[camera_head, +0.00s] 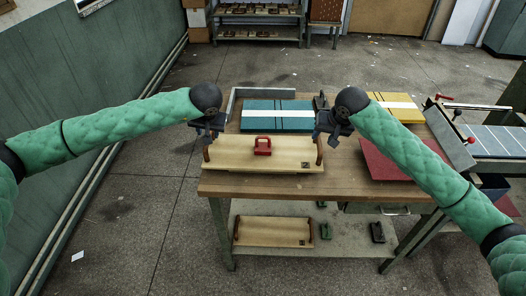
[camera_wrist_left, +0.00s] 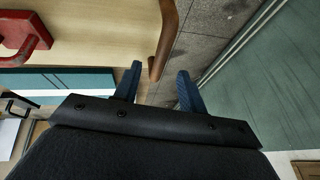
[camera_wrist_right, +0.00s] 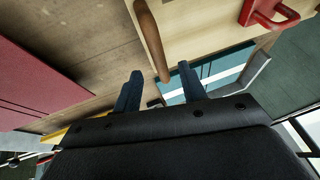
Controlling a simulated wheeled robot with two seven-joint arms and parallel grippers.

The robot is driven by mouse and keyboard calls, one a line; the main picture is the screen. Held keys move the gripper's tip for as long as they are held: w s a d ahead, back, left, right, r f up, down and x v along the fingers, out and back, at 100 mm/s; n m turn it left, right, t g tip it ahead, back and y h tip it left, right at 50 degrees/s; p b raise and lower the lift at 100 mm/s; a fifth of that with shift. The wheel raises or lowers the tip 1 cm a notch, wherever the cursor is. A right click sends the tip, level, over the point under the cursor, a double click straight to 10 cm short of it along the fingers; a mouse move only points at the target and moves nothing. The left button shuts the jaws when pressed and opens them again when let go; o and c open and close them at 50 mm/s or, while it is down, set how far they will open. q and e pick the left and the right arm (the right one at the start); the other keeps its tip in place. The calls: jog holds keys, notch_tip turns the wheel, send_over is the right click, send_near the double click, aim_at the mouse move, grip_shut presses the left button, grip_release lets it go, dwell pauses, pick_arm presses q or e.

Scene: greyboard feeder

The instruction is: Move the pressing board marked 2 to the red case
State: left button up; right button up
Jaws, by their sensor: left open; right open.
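A pale wooden pressing board (camera_head: 232,155) lies on the table's front, with a red handle (camera_head: 262,146) in its middle and a brown grip at each end. Its dark corner mark is too small to read. A similar board (camera_head: 270,231) lies on the lower shelf, its mark also unreadable. The red case (camera_head: 393,158) lies flat at the table's right, partly behind my right arm. My left gripper (camera_wrist_left: 160,70) is open, with the left brown grip (camera_wrist_left: 165,40) between or just beyond its fingertips. My right gripper (camera_wrist_right: 160,70) is open, likewise at the right brown grip (camera_wrist_right: 152,40).
A teal case (camera_head: 262,124) with a white band lies behind the board, beside a grey metal edge (camera_head: 234,102). A yellow case (camera_head: 405,114) lies at the back right. A machine with a sloped bed (camera_head: 495,140) stands right of the table. Small green and black blocks sit on the lower shelf.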

aim_at(319, 140)
pick_arm(q)
jog(key=shift+x, duration=2.75)
pick_arm(e)
jog(key=shift+x, duration=2.8)
pick_arm(q)
jog(key=shift+c, duration=0.2)
pick_arm(e)
jog(key=shift+c, duration=0.2)
pick_arm(q)
grip_shut()
pick_arm(e)
grip_shut()
pick_arm(q)
jog(key=shift+w, duration=0.1)
